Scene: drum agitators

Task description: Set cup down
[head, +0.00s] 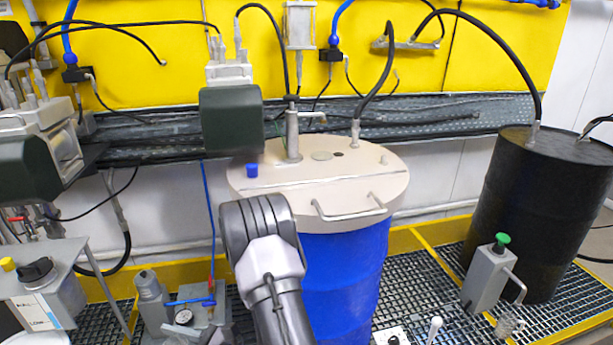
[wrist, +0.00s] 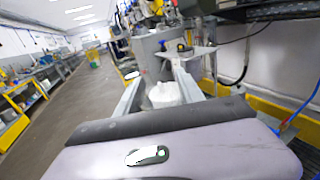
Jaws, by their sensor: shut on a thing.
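A small blue cup-like thing (head: 251,170) shows at the left edge of the beige lid (head: 300,177) of the blue drum (head: 345,265). I cannot tell whether it is loose or part of the lid. A clear cup-like vessel (head: 509,325) shows at the lower right, below the spout of a grey pump box. I cannot tell which of these is the cup. My arm's dark grey joint rises in front of the blue drum in the head view.
A black drum (head: 530,215) stands at the right. The grey pump box (head: 488,280) has a green knob. A bench (head: 80,262) with a control box is at the left. A handle (head: 348,212) and pipes stick up from the lid. An open aisle (wrist: 75,105) shows in the wrist view.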

